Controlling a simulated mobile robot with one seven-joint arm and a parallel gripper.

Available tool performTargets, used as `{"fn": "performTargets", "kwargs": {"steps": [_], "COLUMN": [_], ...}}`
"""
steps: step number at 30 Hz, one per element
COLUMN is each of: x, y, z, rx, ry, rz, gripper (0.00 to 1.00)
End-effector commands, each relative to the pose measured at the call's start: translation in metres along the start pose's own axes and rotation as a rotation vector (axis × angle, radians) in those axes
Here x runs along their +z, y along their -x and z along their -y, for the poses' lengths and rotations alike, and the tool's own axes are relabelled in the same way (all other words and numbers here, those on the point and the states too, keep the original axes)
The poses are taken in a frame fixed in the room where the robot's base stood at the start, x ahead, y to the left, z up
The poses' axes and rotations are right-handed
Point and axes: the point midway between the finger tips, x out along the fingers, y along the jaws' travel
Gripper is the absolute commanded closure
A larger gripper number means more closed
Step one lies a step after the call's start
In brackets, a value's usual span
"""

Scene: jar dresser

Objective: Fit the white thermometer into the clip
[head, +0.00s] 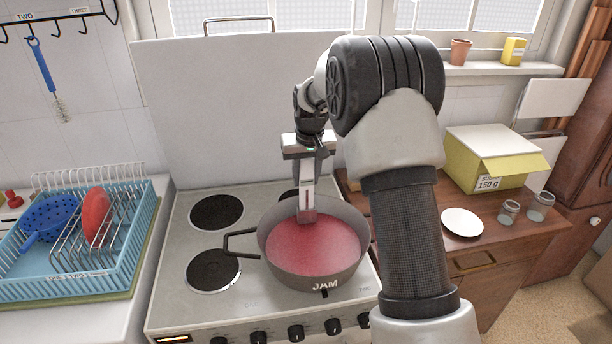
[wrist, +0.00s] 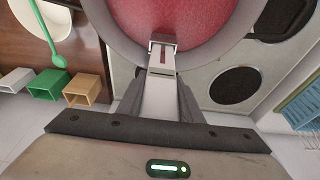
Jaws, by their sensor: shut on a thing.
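My gripper (head: 308,155) points down over the back rim of the dark pot (head: 285,277) labelled JAM, which holds red jam (head: 312,250). It is shut on the white thermometer (head: 307,185), a flat, upright strip. In the wrist view the thermometer (wrist: 160,92) runs from between my fingers (wrist: 160,105) to the pot's rim. A pale bracket-like piece with a narrow reddish slot (wrist: 163,52) shows at its far end, over the jam. This may be the clip, but I cannot tell whether the thermometer is seated in it.
The pot stands on a stove with bare burners (head: 216,212). A blue dish rack (head: 90,283) is on the left. On the right are a yellow box (head: 487,165), a white plate (head: 462,222) and glass jars (head: 508,211). Small open boxes (wrist: 82,88) show in the wrist view.

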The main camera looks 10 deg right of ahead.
Motion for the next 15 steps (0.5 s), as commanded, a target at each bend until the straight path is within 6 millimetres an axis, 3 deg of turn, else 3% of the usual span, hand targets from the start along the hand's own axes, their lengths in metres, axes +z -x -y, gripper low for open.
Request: {"fn": "performTargets", "kwargs": {"steps": [6,7,10,15], "x": [0.0017,0.0014,0.0013,0.0013], "y": [-0.0062,-0.0053,-0.005,-0.0049], "z": [0.0,0.0,0.0,0.0], "rx": [0.0,0.0,0.0,0.0], "ry": [0.0,0.0,0.0,0.0], "rz": [0.0,0.0,0.0,0.0], "gripper": [1.0,0.64,0.47,0.46]}}
